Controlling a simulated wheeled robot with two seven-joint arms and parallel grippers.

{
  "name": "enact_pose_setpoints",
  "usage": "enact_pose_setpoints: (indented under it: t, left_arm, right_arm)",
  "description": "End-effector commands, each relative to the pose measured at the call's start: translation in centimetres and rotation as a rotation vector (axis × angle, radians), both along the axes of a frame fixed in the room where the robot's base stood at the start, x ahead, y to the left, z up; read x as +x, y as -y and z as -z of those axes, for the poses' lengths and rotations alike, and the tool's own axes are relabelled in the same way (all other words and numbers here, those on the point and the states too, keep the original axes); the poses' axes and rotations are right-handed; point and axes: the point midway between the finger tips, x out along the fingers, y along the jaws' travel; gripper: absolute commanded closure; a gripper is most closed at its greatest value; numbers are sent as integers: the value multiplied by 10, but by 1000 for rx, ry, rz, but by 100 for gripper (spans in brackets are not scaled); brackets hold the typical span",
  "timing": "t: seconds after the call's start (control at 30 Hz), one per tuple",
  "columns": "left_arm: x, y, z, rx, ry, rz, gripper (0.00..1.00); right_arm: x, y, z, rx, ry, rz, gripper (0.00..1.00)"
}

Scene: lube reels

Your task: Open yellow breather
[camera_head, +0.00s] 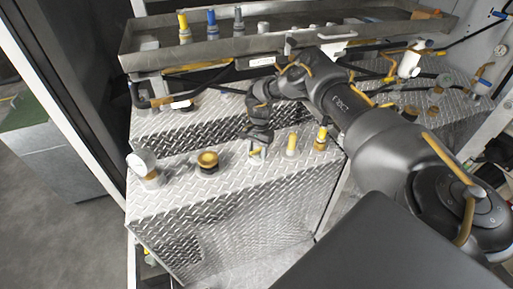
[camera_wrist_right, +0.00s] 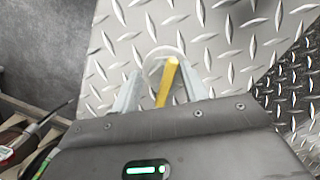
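A pale round fitting with a yellow lever-like piece (camera_wrist_right: 168,82) shows between the fingers of my right gripper (camera_wrist_right: 160,92) in the wrist view. The fingers stand apart on either side of it, with gaps beside the yellow piece; I cannot tell whether they touch the pale rim. In the head view my right gripper (camera_head: 257,138) points down over this small pale and yellow fitting (camera_head: 255,153), hiding much of it. Two upright yellow pieces, one plain (camera_head: 292,144) and one with a dark band (camera_head: 321,137), stand to its right. My left gripper is not in view.
A brass-yellow cap (camera_head: 208,161) and a white gauge (camera_head: 143,164) stand left of the gripper on the diamond-plate tank top (camera_head: 225,205). Behind is a metal tray (camera_head: 300,44) with yellow and blue fittings. Hoses run below it.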

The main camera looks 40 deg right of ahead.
Motion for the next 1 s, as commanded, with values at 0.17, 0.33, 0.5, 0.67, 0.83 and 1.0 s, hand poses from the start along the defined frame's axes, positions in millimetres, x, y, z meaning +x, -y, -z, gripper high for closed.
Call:
enact_pose_setpoints:
  t: [0.17,0.33,0.5,0.67,0.83,1.0]
  left_arm:
    - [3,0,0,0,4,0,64]
    - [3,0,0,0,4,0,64]
    - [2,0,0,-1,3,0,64]
    - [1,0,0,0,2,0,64]
    - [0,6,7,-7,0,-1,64]
    - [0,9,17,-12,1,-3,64]
  right_arm:
    - [-4,-5,-2,-4,-5,-3,59]
    - [-3,-8,-3,-1,-4,-6,59]
    - [-3,-8,-3,0,-2,-5,59]
    - [-3,-8,-3,0,-2,-5,59]
    - [-1,-4,-21,1,1,-4,59]
    - [1,0,-56,2,3,-5,59]
